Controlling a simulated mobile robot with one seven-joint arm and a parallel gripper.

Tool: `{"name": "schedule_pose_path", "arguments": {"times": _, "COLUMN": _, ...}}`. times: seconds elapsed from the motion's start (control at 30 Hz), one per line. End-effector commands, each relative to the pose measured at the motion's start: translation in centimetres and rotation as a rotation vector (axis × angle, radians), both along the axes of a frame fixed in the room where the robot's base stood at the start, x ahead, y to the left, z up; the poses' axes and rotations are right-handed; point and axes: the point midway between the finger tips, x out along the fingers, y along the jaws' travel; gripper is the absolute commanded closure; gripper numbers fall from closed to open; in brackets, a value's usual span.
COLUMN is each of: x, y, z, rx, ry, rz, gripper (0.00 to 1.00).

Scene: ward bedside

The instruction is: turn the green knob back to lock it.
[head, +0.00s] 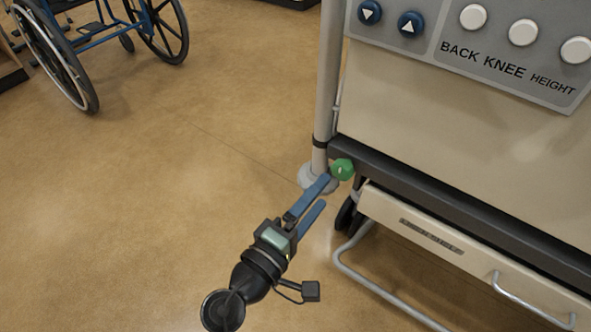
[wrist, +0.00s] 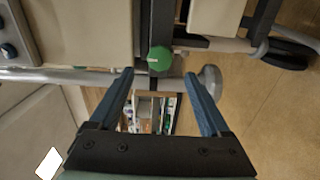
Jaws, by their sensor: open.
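The green knob (head: 343,169) sits at the left end of the dark rail at the foot of the bed, beside the grey pole. It has a small light mark on its face. In the wrist view the knob (wrist: 160,59) lies ahead of my gripper, between the lines of the two fingers. My gripper (head: 325,192) is open, with its blue fingers apart and nothing between them. The fingertips (wrist: 158,72) are close to the knob but do not appear to be around it. Whether a fingertip touches it I cannot tell.
The bed panel (head: 450,130) carries a grey control plate (head: 430,40) with blue and white buttons. A drawer (head: 420,225) with a handle and a curved metal tube (head: 375,285) lie below the rail. A wheelchair (head: 90,45) stands far left; the floor (head: 150,190) between is clear.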

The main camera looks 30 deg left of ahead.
Motion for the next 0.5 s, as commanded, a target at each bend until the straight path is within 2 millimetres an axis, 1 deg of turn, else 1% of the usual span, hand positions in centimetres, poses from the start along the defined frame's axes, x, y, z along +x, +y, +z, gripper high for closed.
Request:
{"name": "schedule_pose_path", "arguments": {"times": 0.03, "x": -1.3, "y": 0.1, "z": 0.1, "rx": -0.002, "ry": 0.004, "rz": 0.003, "gripper": 0.19}}
{"name": "schedule_pose_path", "arguments": {"times": 0.2, "x": -4.6, "y": 0.2, "z": 0.1, "rx": -0.002, "ry": 0.003, "rz": 0.003, "gripper": 0.19}}
{"name": "schedule_pose_path", "arguments": {"times": 0.33, "x": -6.2, "y": 0.3, "z": 0.1, "rx": 0.0, "ry": 0.002, "rz": 0.002, "gripper": 0.19}}
{"name": "schedule_pose_path", "arguments": {"times": 0.5, "x": -7.1, "y": 0.3, "z": 0.0, "rx": 0.001, "ry": 0.0, "rz": 0.001, "gripper": 0.19}}
